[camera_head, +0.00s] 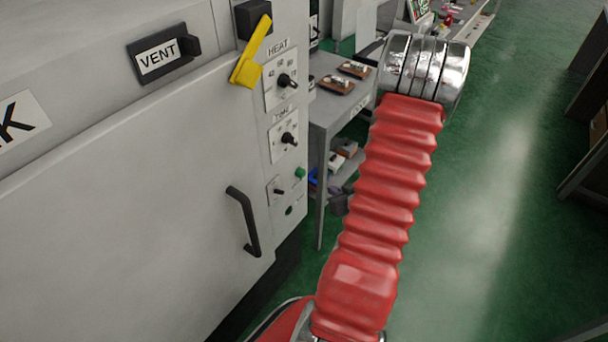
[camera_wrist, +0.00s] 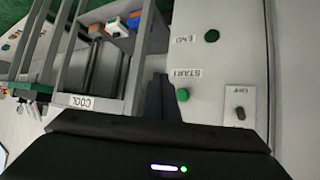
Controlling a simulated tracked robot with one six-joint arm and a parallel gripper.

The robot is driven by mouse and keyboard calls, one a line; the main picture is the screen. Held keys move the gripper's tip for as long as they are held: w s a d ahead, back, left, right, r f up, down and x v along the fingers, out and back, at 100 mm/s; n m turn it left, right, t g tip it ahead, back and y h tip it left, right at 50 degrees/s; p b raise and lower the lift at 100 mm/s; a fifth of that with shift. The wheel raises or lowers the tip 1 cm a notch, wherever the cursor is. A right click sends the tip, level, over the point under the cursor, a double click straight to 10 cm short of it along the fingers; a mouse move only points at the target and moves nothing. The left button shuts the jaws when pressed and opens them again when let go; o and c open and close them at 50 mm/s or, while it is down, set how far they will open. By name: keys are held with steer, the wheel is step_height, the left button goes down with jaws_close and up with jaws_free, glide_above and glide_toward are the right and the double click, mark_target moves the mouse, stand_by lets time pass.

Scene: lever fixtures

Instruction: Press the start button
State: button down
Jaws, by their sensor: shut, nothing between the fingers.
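The start button is a small bright green knob (camera_wrist: 182,95) beside an upside-down START label in the wrist view, on a pale panel. My gripper (camera_wrist: 160,90) shows in the wrist view as dark fingers close together and empty. Its tips appear just left of the start button in the picture. I cannot tell how far they are from the panel. In the head view my red arm reaches up and the fingers are not visible.
A darker green button (camera_wrist: 212,36) by an END label and an OFF switch (camera_wrist: 240,113) are near the start button. A grey shelf unit (camera_wrist: 88,50) marked COOL stands beside the panel. The machine door has a black handle (camera_head: 245,222). Green floor is open at right.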

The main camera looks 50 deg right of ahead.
steer(key=w, duration=0.8)
steer(key=shift+a, duration=0.35)
steer(key=shift+w+a, duration=0.1)
steer(key=shift+w, duration=0.85)
stand_by(2.8)
steer(key=shift+s, duration=1)
steer(key=s, duration=0.5)
steer(key=shift+d, duration=0.3)
stand_by(1.1)
